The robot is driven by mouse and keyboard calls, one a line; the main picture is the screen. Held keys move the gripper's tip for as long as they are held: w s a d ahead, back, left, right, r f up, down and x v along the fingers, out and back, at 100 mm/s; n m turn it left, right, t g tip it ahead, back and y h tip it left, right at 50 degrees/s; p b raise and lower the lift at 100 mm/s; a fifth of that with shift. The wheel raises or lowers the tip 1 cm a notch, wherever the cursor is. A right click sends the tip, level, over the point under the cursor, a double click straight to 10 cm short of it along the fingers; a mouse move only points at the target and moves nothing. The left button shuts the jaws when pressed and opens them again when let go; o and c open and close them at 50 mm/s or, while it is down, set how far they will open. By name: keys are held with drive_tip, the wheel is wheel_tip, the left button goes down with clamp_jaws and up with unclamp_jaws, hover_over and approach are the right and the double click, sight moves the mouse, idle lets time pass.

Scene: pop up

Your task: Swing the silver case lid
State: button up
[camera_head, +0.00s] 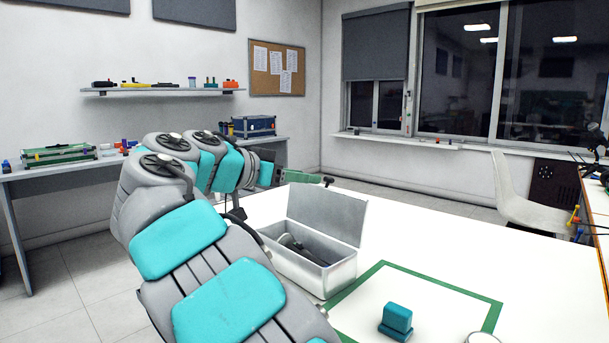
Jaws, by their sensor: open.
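The silver case (342,276) stands on the white table with its lid (327,213) raised, close to upright and leaning slightly back. Dark tool-like items (303,249) lie inside the case. My gripper (327,181) is at the upper left edge of the lid, at about the height of its top. It is open and looks empty; the fingers are small in view. I cannot tell whether it touches the lid. My arm hides the left side of the case's surroundings.
A green-framed area (424,277) on the table (480,245) holds a teal block (396,319). A round white object (482,338) is cut off at the bottom edge. The table right of the case is clear. A white chair (520,197) stands beyond.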

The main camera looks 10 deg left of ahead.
sight(327, 180)
drive_tip(key=p+x, duration=0.1)
drive_tip(key=x, duration=0.5)
drive_tip(key=shift+w+d+f, duration=0.15)
drive_tip(key=shift+w+d, duration=0.1)
drive_tip(key=shift+w, duration=0.05)
drive_tip(key=shift+w+f, duration=0.1)
drive_tip(key=shift+c, duration=0.5)
clamp_jaws()
